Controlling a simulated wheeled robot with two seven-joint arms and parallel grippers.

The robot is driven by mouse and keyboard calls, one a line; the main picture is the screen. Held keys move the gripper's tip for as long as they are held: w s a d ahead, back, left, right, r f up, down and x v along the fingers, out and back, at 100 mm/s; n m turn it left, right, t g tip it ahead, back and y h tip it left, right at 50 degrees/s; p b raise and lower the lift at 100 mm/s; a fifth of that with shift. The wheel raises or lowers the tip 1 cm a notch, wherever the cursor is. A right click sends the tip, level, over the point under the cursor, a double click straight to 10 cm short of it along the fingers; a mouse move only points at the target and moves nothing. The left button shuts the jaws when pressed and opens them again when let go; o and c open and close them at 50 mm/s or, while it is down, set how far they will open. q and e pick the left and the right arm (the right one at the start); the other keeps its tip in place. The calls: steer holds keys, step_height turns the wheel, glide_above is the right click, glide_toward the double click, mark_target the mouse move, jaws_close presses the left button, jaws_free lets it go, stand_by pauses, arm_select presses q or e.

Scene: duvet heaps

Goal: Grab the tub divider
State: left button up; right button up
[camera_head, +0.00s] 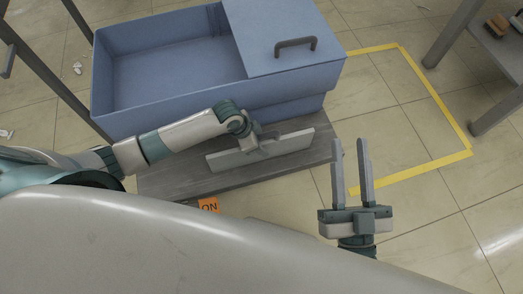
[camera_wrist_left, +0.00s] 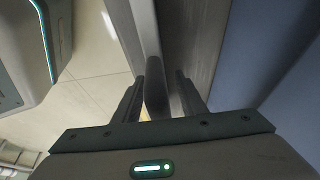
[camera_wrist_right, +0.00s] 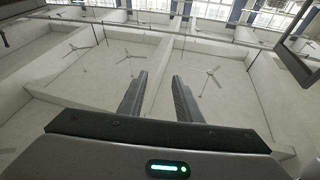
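A long flat grey bar with a handle, which looks like the tub divider (camera_head: 292,144), lies on the grey platform in front of the blue tub (camera_head: 165,105). My left gripper (camera_head: 252,145) reaches it at the middle, over its handle. In the left wrist view my left gripper (camera_wrist_left: 160,88) is open, with the dark handle (camera_wrist_left: 152,60) between its fingers and narrow gaps beside it. Contact with the fingers cannot be made out. My right gripper (camera_head: 352,155) is open and empty, right of the platform; it also shows open in the right wrist view (camera_wrist_right: 160,85).
A blue lid with a dark handle (camera_head: 296,45) covers the right part of the tub. The grey platform (camera_head: 170,182) carries the tub. Yellow tape (camera_head: 435,95) marks the tiled floor at right. A table (camera_head: 490,50) stands at the upper right.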

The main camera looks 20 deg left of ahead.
arm_select(q)
steer(key=shift+w+d+f, duration=0.1)
steer(key=shift+f, duration=0.3)
jaws_close()
